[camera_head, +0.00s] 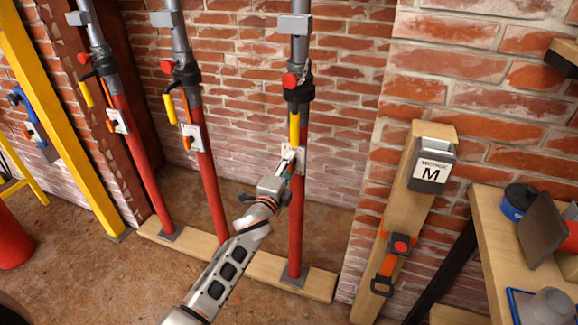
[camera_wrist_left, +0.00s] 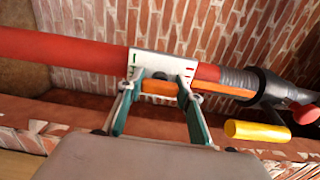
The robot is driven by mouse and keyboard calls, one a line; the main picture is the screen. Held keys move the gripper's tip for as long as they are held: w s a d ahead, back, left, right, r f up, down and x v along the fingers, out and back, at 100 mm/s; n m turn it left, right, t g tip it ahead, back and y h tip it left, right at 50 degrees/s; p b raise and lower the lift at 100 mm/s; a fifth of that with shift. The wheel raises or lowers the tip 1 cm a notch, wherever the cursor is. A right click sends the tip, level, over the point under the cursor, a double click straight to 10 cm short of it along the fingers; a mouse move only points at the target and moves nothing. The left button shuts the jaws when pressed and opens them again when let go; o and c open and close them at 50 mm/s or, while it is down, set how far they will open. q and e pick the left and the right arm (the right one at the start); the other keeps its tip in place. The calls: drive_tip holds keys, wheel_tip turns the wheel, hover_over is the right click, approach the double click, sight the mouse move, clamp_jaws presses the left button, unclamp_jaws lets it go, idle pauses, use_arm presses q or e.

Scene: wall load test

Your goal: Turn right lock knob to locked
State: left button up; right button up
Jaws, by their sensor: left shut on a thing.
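The right post (camera_head: 296,225) is a red tube standing on a wooden sill, with a white lock plate on it. In the left wrist view the plate (camera_wrist_left: 148,64) has small red and green marks. An orange lock knob (camera_wrist_left: 158,88) sits on it, its bar lying roughly along the post. My left gripper (camera_head: 289,163) reaches the plate from below. In the left wrist view its teal fingers (camera_wrist_left: 162,92) are shut on the knob, one finger on each side. In the head view the gripper hides the knob. My right gripper is not in view.
Two similar red posts (camera_head: 143,175) (camera_head: 212,180) stand to the left, with orange knobs on white plates. A yellow handle (camera_head: 294,124) hangs just above the gripper. A wooden stud (camera_head: 407,205) with a grey box and a workbench (camera_head: 490,240) are at right.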

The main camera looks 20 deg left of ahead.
use_arm(q)
drive_tip(key=shift+f, duration=0.1)
idle(0.4)
drive_tip(key=o, duration=1.1)
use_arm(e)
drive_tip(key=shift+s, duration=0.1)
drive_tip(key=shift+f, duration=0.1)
use_arm(q)
drive_tip(key=s, duration=1.2)
drive_tip(key=shift+a, duration=0.15)
